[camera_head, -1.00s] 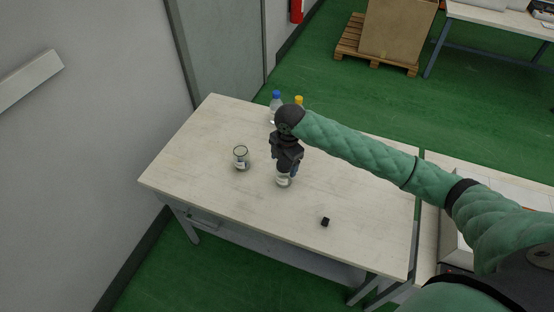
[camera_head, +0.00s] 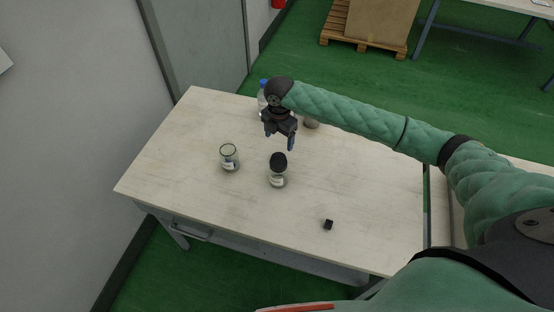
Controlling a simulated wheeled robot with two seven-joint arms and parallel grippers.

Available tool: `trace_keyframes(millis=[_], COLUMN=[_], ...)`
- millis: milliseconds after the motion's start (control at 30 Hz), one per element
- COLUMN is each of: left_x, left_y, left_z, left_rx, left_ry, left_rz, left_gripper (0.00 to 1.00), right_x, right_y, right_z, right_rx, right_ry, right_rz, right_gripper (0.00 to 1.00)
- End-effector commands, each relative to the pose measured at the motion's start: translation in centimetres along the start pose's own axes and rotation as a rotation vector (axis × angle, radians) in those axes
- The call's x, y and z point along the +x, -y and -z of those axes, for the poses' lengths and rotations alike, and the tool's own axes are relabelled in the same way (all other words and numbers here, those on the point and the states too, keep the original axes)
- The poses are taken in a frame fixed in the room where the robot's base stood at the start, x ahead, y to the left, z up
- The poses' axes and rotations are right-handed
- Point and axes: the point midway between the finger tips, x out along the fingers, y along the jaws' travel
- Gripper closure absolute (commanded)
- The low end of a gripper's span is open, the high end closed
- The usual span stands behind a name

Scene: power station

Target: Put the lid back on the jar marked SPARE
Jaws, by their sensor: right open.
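A glass jar (camera_head: 278,181) with a pale label stands upright near the middle of the table, and a black lid (camera_head: 278,160) sits on its top. The label is too small to read. A second glass jar (camera_head: 230,162), also labelled, stands to its left and has no lid on it. My right gripper (camera_head: 282,144) is open and empty, just above and behind the lidded jar, apart from the lid. My left gripper does not show.
The pale table (camera_head: 190,140) is mostly clear. A small black block (camera_head: 328,225) lies at the front right. A blue-capped bottle (camera_head: 262,98) stands at the back, partly behind my right arm, beside a greyish round object (camera_head: 311,123).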

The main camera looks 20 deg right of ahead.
Motion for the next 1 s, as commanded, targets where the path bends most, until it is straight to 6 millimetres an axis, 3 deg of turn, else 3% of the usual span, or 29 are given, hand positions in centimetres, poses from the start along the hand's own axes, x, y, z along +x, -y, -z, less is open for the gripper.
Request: trace_keyframes(millis=[33,300,733,1000], left_x=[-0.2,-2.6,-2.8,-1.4], left_y=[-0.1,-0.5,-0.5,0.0], left_z=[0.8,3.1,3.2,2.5], left_rx=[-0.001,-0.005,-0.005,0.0], left_ry=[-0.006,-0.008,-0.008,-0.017], left_rz=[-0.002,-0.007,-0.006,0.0], left_gripper=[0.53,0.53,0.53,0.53], right_x=[1.0,2.0,2.2,4.4], right_y=[0.0,0.0,0.0,0.0], right_z=[0.0,0.0,0.0,0.1], right_rx=[0.0,0.0,0.0,0.0], right_ry=[0.0,0.0,0.0,-0.001], right_rz=[0.0,0.0,0.0,0.001], right_gripper=[0.24,0.24,0.24,0.24])
